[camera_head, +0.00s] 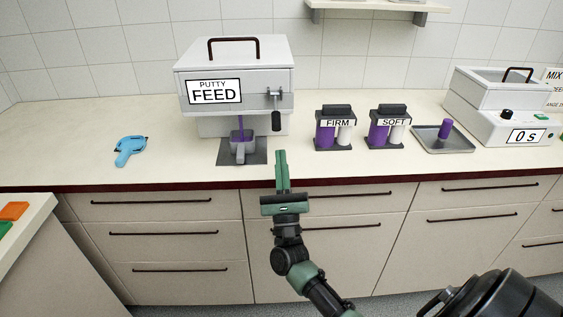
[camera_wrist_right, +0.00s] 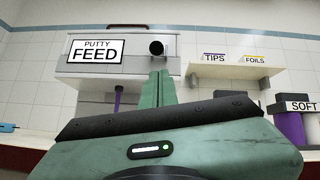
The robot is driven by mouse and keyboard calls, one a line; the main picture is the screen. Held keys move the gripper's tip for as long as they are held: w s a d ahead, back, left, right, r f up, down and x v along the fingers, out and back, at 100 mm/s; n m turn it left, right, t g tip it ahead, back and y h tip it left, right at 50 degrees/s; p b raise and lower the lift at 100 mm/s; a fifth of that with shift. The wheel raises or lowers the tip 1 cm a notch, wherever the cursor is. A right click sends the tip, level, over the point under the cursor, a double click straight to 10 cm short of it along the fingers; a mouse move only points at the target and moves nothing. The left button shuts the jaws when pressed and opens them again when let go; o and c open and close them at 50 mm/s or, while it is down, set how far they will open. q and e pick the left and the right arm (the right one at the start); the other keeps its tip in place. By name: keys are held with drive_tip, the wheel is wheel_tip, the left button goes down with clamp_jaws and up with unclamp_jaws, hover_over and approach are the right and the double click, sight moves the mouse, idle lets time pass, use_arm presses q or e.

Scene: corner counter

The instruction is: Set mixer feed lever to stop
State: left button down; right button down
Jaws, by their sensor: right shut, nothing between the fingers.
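The putty feed machine (camera_head: 235,85) is a pale box with a dark top handle, standing on the counter. Its feed lever (camera_head: 276,118) is on the right of the front, with a dark grip hanging down from a metal pivot. In the right wrist view the lever's dark end (camera_wrist_right: 156,47) shows just above my fingertips. A purple putty strand (camera_head: 240,130) runs from the outlet into a grey cup (camera_head: 243,149) below. My right gripper (camera_head: 281,156) is shut and empty, in front of and below the lever, apart from it in the head view. My left gripper is out of view.
FIRM (camera_head: 335,130) and SOFT (camera_head: 389,130) cartridge stands are right of the machine. Further right are a tray (camera_head: 457,142) with a purple cylinder and a mixer (camera_head: 505,115) reading 0 s. A blue tool (camera_head: 130,148) lies left, with clear counter around it.

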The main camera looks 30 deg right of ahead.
sight(276, 112)
drive_tip(key=p+x, duration=0.1)
drive_tip(key=x, duration=0.5)
drive_tip(key=shift+p, duration=0.3)
drive_tip(key=shift+w+d+r, duration=0.1)
drive_tip(key=shift+w, duration=0.05)
